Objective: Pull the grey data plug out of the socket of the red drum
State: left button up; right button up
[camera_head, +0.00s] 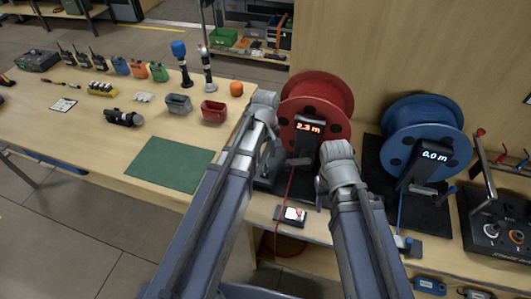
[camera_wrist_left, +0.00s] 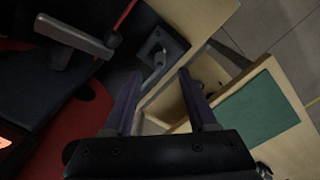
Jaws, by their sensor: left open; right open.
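The red drum (camera_head: 325,92) stands at the back on the bench, its display reading 2.3 m. In the left wrist view the red drum (camera_wrist_left: 62,132) fills the lower left. A small grey part (camera_wrist_left: 157,54) stands in a dark block there; it may be the data plug in its socket, but I cannot be sure. My left gripper (camera_head: 268,160) is at the drum's left side, mostly hidden by its arm. The left wrist view shows its jaws (camera_wrist_left: 163,98) open and empty, short of the grey part. My right gripper (camera_head: 325,188) is in front of the drum, its fingers largely hidden.
A blue drum (camera_head: 428,128) reading 0.0 m stands to the right. A green mat (camera_head: 168,164) lies left. Bins, radios and a control box (camera_head: 502,232) take up other bench space.

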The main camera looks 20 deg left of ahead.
aim_at(266, 163)
pick_arm(q)
notch_tip(266, 163, down, 6)
jog(key=b, duration=0.5)
jog(key=shift+f+b, duration=0.25)
jog(key=shift+b, duration=0.15)
grip_shut()
dwell(0.4)
